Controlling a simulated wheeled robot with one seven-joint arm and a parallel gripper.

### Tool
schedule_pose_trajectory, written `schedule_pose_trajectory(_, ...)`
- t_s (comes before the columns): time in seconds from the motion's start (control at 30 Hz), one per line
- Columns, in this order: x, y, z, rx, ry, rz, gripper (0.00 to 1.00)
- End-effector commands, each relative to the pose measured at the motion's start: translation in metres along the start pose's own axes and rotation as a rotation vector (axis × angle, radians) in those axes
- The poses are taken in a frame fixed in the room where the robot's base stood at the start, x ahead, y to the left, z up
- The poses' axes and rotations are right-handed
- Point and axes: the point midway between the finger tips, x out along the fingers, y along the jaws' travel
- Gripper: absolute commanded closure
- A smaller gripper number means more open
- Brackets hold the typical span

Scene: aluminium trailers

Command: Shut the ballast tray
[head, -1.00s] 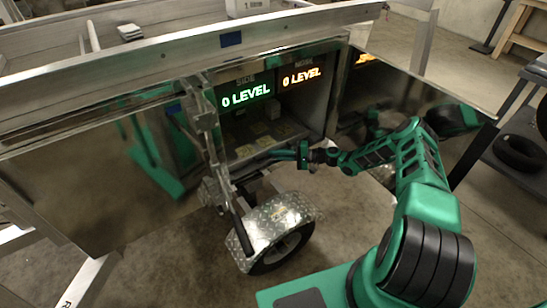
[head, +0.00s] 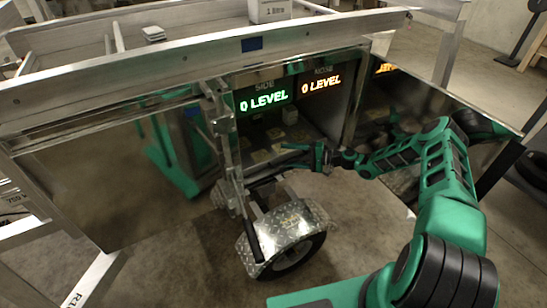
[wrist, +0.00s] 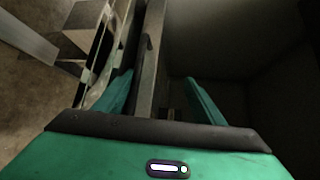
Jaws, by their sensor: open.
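The ballast tray (head: 262,157) appears to be the low tray with pale and yellowish pieces in the open compartment, below the lit level signs. My gripper (head: 288,154) reaches in from the right, at the tray's right side in the head view. In the wrist view my gripper (wrist: 158,88) is open, with one teal finger on each side of a narrow metal edge. I cannot tell whether that edge is the tray's wall or whether the fingers touch it. The fingers and the dim light hide part of the tray.
A wheel with a checker-plate mudguard (head: 280,230) stands below the compartment. Shiny panels flank the opening, one at left (head: 110,170) and one at right (head: 430,110). A long aluminium rail (head: 190,55) crosses above.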

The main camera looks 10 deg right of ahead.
Motion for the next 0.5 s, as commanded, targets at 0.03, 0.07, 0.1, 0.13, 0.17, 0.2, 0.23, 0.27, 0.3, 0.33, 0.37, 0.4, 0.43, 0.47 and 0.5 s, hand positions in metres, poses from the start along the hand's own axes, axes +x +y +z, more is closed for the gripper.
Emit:
schedule_pose_trajectory(0.03,0.008,-0.018,0.015,-0.005,-0.018,-0.023,0.51)
schedule_pose_trajectory(0.07,0.01,-0.021,0.02,-0.005,-0.02,-0.022,0.47)
schedule_pose_trajectory(0.1,0.014,-0.025,0.027,-0.006,-0.02,-0.023,0.42)
schedule_pose_trajectory(0.13,0.016,-0.028,0.033,-0.005,-0.022,-0.023,0.38)
schedule_pose_trajectory(0.17,0.019,-0.031,0.039,-0.004,-0.022,-0.023,0.33)
schedule_pose_trajectory(0.2,0.022,-0.035,0.046,-0.004,-0.024,-0.022,0.27)
schedule_pose_trajectory(0.23,0.025,-0.038,0.051,-0.005,-0.024,-0.023,0.24)
schedule_pose_trajectory(0.27,0.027,-0.041,0.057,-0.004,-0.025,-0.023,0.19)
schedule_pose_trajectory(0.3,0.03,-0.044,0.064,-0.003,-0.025,-0.022,0.18)
schedule_pose_trajectory(0.33,0.032,-0.047,0.069,-0.003,-0.026,-0.022,0.18)
schedule_pose_trajectory(0.37,0.035,-0.05,0.073,-0.003,-0.026,-0.022,0.18)
schedule_pose_trajectory(0.4,0.037,-0.054,0.079,-0.003,-0.026,-0.023,0.18)
schedule_pose_trajectory(0.43,0.039,-0.056,0.084,-0.003,-0.027,-0.023,0.18)
schedule_pose_trajectory(0.47,0.041,-0.058,0.088,-0.004,-0.027,-0.023,0.18)
schedule_pose_trajectory(0.5,0.043,-0.061,0.092,-0.004,-0.026,-0.022,0.41)
